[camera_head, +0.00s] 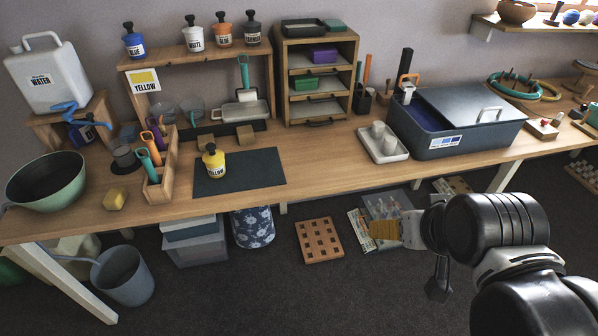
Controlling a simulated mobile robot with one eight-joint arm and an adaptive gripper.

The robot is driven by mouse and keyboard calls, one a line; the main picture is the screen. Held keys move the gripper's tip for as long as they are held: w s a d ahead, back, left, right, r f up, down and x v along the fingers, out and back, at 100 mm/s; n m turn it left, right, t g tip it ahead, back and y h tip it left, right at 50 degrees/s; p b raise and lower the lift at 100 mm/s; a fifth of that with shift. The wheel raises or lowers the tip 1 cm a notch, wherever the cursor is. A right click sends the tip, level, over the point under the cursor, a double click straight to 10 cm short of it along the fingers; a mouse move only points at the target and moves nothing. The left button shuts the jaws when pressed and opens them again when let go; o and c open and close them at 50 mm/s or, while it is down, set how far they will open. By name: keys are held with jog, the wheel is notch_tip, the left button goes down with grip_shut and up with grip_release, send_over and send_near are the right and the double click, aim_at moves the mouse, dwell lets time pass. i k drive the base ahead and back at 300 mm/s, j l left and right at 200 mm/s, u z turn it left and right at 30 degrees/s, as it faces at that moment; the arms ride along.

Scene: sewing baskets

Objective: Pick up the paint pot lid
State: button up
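A yellow paint pot (215,167) with a "YELLOW" label stands on the dark mat (262,170) on the workbench. A small dark lid or stopper (209,148) shows at its top; I cannot tell how firmly it sits. Several more labelled pots with dark tops, such as the white pot (194,39), stand on the wooden shelf above. My gripper (437,285) is at the lower right, in front of the bench and well apart from the yellow pot. Its fingers are partly hidden by my wrist, so their opening does not show clearly.
A wooden tool holder (167,185) stands left of the mat, with a green bowl (48,183) farther left. A small wood block (245,136) is behind the mat.

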aim_at(213, 156)
jog(key=i+j+u, duration=0.15)
jog(key=i+j, duration=0.15)
jog(key=i+j+u, duration=0.15)
jog(key=i+j, duration=0.15)
jog(key=i, duration=0.2)
jog(key=i+j+u, duration=0.2)
jog(key=i, duration=0.2)
